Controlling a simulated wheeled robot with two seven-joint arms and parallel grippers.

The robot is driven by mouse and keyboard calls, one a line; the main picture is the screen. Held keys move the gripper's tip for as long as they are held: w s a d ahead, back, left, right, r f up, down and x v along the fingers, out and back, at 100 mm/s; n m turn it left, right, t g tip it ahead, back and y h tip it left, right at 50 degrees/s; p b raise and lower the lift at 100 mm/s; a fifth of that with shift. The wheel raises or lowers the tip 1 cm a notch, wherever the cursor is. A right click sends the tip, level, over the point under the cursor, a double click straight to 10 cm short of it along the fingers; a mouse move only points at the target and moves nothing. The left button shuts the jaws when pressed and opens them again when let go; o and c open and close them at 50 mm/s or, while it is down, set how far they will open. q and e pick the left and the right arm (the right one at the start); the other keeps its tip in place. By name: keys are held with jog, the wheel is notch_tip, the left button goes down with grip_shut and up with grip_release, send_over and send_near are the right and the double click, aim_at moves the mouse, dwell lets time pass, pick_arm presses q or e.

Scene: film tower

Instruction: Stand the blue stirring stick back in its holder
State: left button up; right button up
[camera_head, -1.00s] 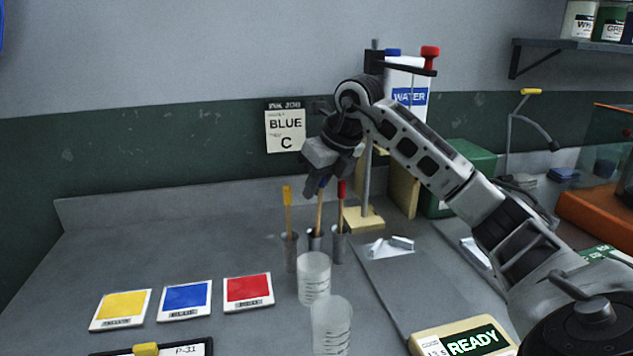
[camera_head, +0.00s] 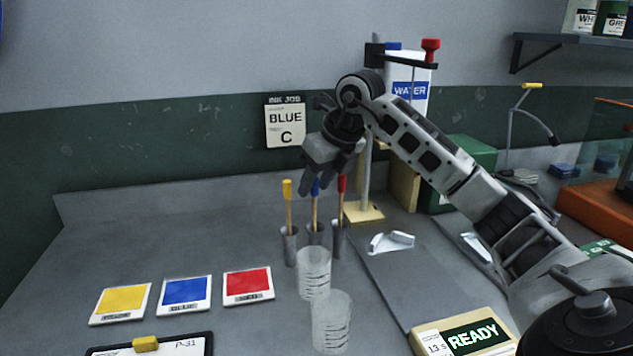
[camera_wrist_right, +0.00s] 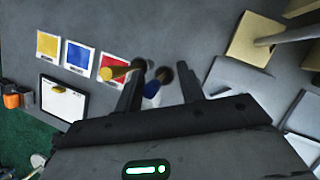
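The blue stirring stick (camera_head: 315,207) stands nearly upright in the middle metal holder (camera_head: 315,235), its blue top just below my right gripper (camera_head: 318,190). In the right wrist view the blue top (camera_wrist_right: 153,89) shows between the spread fingers of my right gripper (camera_wrist_right: 160,92), with a gap on both sides. The yellow stick (camera_head: 288,205) stands in the left holder (camera_head: 290,247) and the red stick (camera_head: 341,200) in the right holder (camera_head: 339,240). My left gripper is not in view.
Two clear cups (camera_head: 313,273) stand in front of the holders. Yellow, blue and red cards (camera_head: 184,295) lie to the left, with a clipboard (camera_head: 180,345) nearer. A wooden-based stand (camera_head: 364,215) rises close behind right. A scale (camera_head: 462,335) is at the front right.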

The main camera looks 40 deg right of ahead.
pick_arm(q)
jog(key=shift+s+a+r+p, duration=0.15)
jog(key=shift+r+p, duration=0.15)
jog(key=shift+p, duration=0.55)
pick_arm(e)
jog(key=v, duration=1.5)
jog(key=shift+r, duration=0.25)
jog(key=shift+s+d, duration=0.1)
